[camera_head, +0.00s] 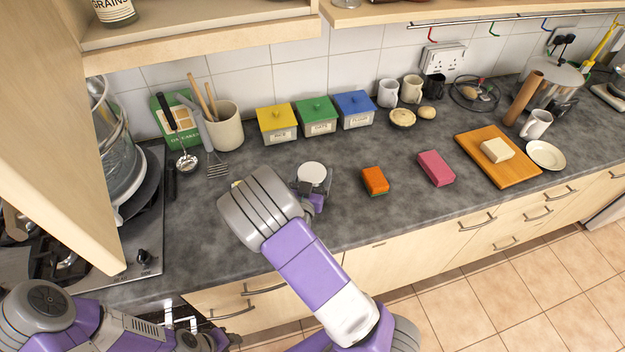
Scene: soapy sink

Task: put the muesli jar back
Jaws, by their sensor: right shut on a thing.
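The muesli jar (313,174), seen from above as a round white lid over a mostly hidden body, is at the counter's front part, left of the orange sponge. Its label cannot be read. My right gripper (315,192) is shut on the jar; the wrist and fingers hide much of its side. I cannot tell whether the jar touches the counter. My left gripper (222,341) is low at the bottom left, in front of the drawers, and its fingers are too unclear to judge.
An upper shelf (200,32) at top left holds a jar labelled GRAINS (115,12). An open cabinet door (50,130) juts out at left. Yellow (277,124), green (316,116) and blue (354,109) boxes line the wall. An orange sponge (375,181) lies right of the jar.

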